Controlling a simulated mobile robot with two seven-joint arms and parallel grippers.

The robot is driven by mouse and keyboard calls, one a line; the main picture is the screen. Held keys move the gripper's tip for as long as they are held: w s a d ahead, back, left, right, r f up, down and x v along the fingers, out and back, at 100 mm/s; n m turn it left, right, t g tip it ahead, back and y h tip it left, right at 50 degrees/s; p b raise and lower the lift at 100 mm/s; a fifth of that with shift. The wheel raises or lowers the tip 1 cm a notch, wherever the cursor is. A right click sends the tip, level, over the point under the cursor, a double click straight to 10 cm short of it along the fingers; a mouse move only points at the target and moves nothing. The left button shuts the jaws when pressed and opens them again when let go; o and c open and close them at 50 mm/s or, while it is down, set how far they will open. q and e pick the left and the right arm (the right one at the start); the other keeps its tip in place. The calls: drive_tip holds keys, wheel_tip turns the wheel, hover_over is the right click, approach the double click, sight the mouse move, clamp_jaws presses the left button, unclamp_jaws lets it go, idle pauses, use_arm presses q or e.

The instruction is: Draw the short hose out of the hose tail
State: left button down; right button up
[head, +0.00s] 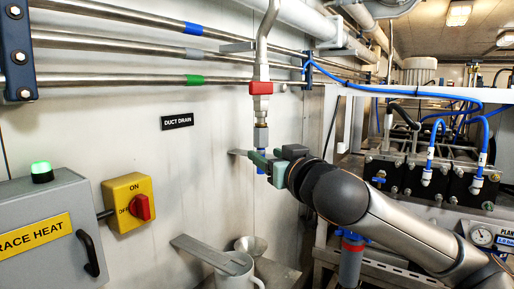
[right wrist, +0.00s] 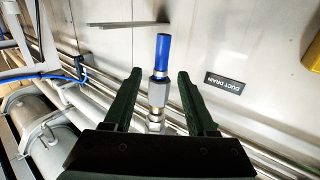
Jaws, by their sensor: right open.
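The short blue hose (right wrist: 162,52) sits in the end of a metal hose tail (right wrist: 158,92) in the right wrist view. In the head view the hose tail (head: 261,135) hangs upright under a red-banded valve on the grey drain pipe. The blue hose (head: 261,169) shows there only in part, behind my gripper. My right gripper (head: 262,160) is at the height of the hose. In the right wrist view its two dark green fingers (right wrist: 160,76) are open, one on each side of the hose and hose tail, with visible gaps. My left gripper is not in view.
A metal funnel (head: 250,244) and a pale jug (head: 236,272) stand below the hose. A yellow switch box (head: 127,201) and a grey trace heat cabinet (head: 50,235) are at left. Horizontal pipes (head: 130,80) run along the wall. A black manifold (head: 430,178) is at right.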

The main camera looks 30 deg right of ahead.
sight(263, 152)
drive_tip(key=w, duration=0.2)
drive_tip(key=w+d+p, duration=0.1)
drive_tip(key=w, duration=0.2)
drive_tip(key=shift+w+r, duration=0.1)
drive_tip(key=shift+w, duration=0.2)
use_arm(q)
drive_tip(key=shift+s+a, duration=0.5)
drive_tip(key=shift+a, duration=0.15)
use_arm(e)
drive_tip(key=shift+w+d, duration=0.15)
drive_tip(key=shift+w, duration=0.45)
drive_tip(key=shift+c, duration=0.3)
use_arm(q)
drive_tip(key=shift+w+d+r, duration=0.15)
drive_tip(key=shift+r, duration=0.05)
use_arm(e)
clamp_jaws()
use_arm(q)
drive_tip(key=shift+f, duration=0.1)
